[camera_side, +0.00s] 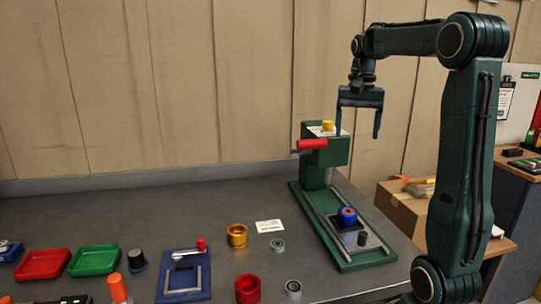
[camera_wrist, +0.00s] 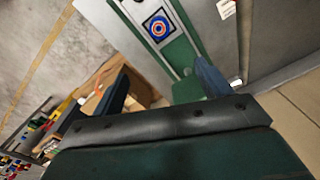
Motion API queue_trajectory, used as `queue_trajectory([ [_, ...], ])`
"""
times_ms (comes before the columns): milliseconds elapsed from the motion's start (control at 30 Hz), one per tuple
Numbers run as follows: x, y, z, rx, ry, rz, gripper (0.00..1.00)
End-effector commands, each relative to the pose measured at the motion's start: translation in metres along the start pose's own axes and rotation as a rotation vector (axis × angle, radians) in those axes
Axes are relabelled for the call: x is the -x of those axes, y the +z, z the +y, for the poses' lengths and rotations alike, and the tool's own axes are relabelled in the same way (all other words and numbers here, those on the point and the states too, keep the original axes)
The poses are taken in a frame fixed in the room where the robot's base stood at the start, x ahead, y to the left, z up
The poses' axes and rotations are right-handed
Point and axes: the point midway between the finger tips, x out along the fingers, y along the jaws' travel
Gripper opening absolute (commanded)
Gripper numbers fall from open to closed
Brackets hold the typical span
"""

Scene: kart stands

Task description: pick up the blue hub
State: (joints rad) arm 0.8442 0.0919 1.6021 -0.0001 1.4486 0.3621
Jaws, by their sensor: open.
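The blue hub (camera_side: 347,216) is a small round part with an orange-red ring, sitting on a dark square pad on the green stand's base (camera_side: 345,258). It also shows in the wrist view (camera_wrist: 158,27) near the top, as blue, white and orange rings. My gripper (camera_side: 358,136) is open and empty, pointing down, high above the hub and beside the top of the green stand (camera_side: 326,150). In the wrist view its two fingers (camera_wrist: 160,85) are spread wide, with the hub beyond them.
The stand's head carries a red cylinder (camera_side: 312,144) and a yellow knob (camera_side: 327,126). Gold (camera_side: 237,235) and red (camera_side: 248,289) rings stand left of the base. Green (camera_side: 94,260) and red (camera_side: 43,265) trays are far left. A cardboard box (camera_side: 403,212) is at right.

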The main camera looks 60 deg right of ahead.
Motion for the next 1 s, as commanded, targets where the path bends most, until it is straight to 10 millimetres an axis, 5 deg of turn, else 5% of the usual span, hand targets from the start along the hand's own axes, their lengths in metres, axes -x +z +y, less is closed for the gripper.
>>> queue_trajectory([
  [500,-0.109,0.001,0.0,0.001,0.001,-0.002,0.77],
  [1000,-0.131,0.0,0.0,0.001,0.0,-0.001,0.77],
])
